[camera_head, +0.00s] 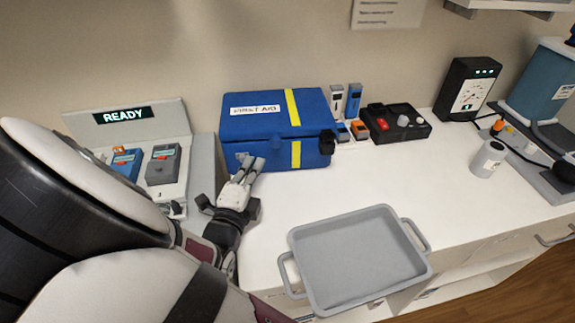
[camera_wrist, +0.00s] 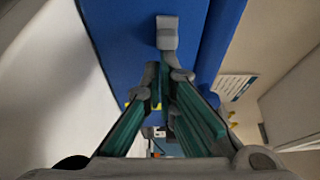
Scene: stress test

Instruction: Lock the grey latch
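The blue first-aid case (camera_head: 275,151) stands closed on the counter against the wall, with yellow straps and a white "FIRST AID" label. In the wrist view, the grey latch (camera_wrist: 167,35) stands out against the case's blue face (camera_wrist: 120,30), just beyond the fingertips. My gripper (camera_head: 253,163) is at the left part of the case's front. In the wrist view, my gripper (camera_wrist: 167,78) has its two fingers close together with a narrow gap. Whether the fingers touch the latch cannot be told.
A grey tray (camera_head: 355,260) lies at the counter's front edge. A "READY" station (camera_head: 199,170) with handheld devices stands left of the case. A white canister (camera_head: 488,159) is further right. Mid-counter is clear.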

